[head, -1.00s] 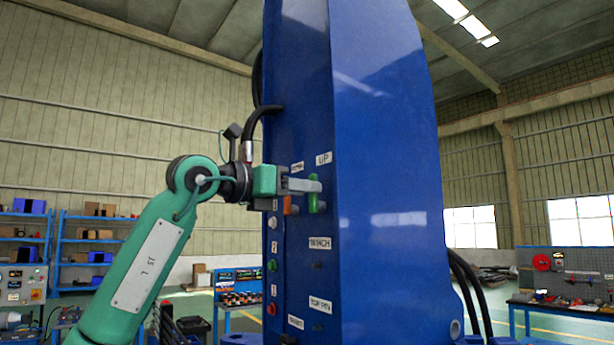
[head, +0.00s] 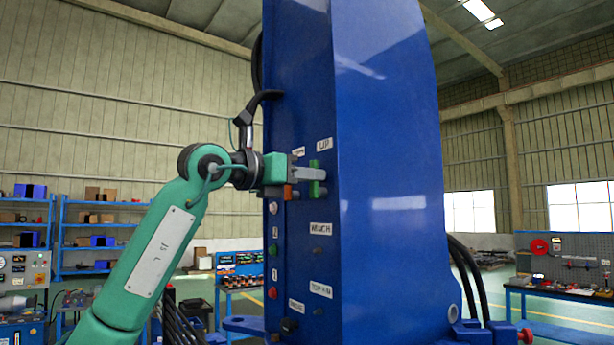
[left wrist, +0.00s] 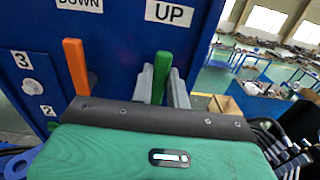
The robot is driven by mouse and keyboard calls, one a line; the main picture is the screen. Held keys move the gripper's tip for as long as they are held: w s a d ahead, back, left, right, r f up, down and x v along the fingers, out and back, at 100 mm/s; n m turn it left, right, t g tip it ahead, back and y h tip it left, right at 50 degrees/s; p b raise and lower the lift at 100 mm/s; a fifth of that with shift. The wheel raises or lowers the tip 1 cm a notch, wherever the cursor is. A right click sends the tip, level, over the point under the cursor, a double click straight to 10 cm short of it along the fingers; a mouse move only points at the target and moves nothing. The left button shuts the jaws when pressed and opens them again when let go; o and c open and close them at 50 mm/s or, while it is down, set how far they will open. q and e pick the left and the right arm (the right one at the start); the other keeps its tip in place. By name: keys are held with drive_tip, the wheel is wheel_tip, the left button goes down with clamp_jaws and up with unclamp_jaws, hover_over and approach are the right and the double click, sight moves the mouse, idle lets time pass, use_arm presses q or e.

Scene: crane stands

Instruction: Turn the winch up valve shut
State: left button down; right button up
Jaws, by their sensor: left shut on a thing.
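The green valve handle (head: 314,178) stands upright under the UP label (head: 325,144) on the blue crane column (head: 385,170). My left gripper (head: 316,174) comes in from the left and is shut on the green handle. In the left wrist view the green handle (left wrist: 162,77) stands between the two grey fingers (left wrist: 160,84), below the UP label. The orange handle (left wrist: 76,66) under the DOWN label is to its left, outside the fingers. The orange handle (head: 288,192) is partly hidden by my gripper in the head view. My right gripper is not in view.
Below the handles, the column carries WINCH and TOP labels, a white knob (head: 273,208), a green button (head: 272,249) and a red button (head: 272,293). Shelves and benches stand far behind.

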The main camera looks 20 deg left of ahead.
sight(336, 193)
use_arm(q)
drive_tip(key=m, duration=0.2)
drive_tip(key=m+b, duration=0.1)
drive_tip(key=s+d+m, duration=0.1)
drive_tip(key=m, duration=0.1)
drive_tip(key=shift+d+f+m, duration=0.1)
drive_tip(key=shift+f+m, duration=0.1)
drive_tip(key=shift+m, duration=0.1)
drive_tip(key=m, duration=0.1)
drive_tip(key=m+b, duration=0.1)
drive_tip(key=m, duration=0.1)
drive_tip(key=d+f+m, duration=0.1)
drive_tip(key=m, duration=0.1)
drive_tip(key=shift+s, duration=0.35)
drive_tip(key=m, duration=0.2)
drive_tip(key=f+m+b, duration=0.1)
drive_tip(key=m, duration=0.2)
drive_tip(key=shift+s+d+f, duration=0.1)
drive_tip(key=shift+d+f, duration=0.05)
drive_tip(key=shift+f+m, duration=0.25)
drive_tip(key=shift+m, duration=0.75)
drive_tip(key=shift+f, duration=0.1)
drive_tip(key=c, duration=1.4)
unclamp_jaws()
drive_tip(key=shift+o, duration=0.2)
